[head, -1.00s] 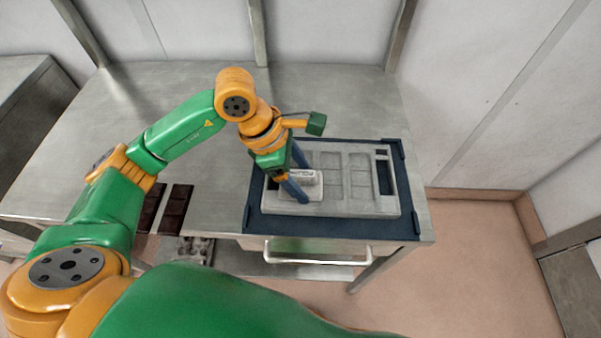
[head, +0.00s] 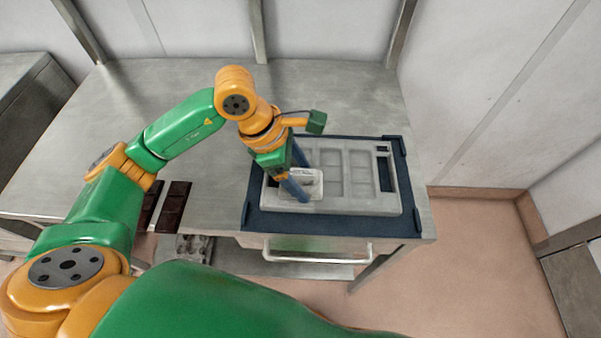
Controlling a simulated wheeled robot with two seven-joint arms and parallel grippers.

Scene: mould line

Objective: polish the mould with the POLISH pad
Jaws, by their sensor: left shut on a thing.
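The mould (head: 362,204) is a pale grey block with shallow rectangular cavities, lying on a dark blue mat (head: 408,223) at the right end of the steel table. My left gripper (head: 303,186) points down over the mould's left part. It is shut on the POLISH pad (head: 314,192), a small whitish pad with a raised grip. The pad appears to rest on the mould's left end; exact contact is hard to tell. The gripper hides part of the pad and the mould's left cavities. My right gripper is not in view.
Two dark brown bars (head: 173,207) lie at the table's front edge, left of the mat. A drawer handle (head: 318,259) sticks out below the front edge. The steel table (head: 330,97) is bare behind the mat. A wall stands behind.

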